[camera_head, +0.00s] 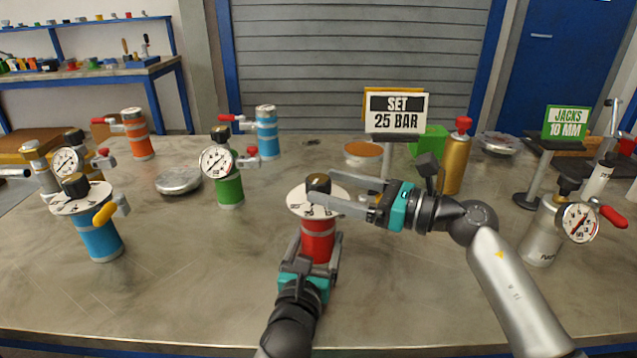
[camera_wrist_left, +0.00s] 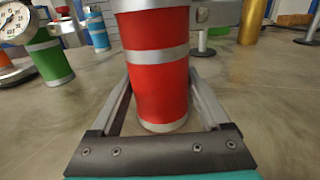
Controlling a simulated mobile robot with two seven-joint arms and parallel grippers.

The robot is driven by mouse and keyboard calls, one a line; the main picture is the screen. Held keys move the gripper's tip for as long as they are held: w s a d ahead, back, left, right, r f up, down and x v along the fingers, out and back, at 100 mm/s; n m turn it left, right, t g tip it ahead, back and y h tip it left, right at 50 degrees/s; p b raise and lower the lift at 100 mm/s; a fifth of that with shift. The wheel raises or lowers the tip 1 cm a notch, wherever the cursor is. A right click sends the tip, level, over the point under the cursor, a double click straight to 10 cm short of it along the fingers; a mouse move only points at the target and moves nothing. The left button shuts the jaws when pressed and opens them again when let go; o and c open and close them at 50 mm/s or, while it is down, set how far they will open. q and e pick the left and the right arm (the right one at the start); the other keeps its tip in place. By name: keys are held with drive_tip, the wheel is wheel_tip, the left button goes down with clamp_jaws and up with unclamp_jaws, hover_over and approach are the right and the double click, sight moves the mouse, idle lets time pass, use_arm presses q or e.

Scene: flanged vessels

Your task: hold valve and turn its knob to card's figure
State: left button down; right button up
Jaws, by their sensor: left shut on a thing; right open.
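The red valve (camera_head: 318,243) stands upright on the table, with a white dial plate (camera_head: 299,201) and a black knob (camera_head: 318,183) on top. My left gripper (camera_head: 319,247) is shut on the valve's red body, which also shows between its fingers in the left wrist view (camera_wrist_left: 160,90). My right gripper (camera_head: 340,206) is open at the knob's height, its fingers reaching left toward the knob and dial. Whether they touch the knob I cannot tell. The card (camera_head: 396,109) on a stand behind reads "SET 25 BAR". The dial's figures are too small to read.
A green vessel with a gauge (camera_head: 228,187) and a blue vessel (camera_head: 97,235) stand to the left. A gold bottle (camera_head: 454,163) stands behind my right arm. A grey vessel with a gauge (camera_head: 543,233) is at the right. The table's front left is clear.

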sight(319, 184)
drive_tip(key=shift+x, duration=1.55)
clamp_jaws()
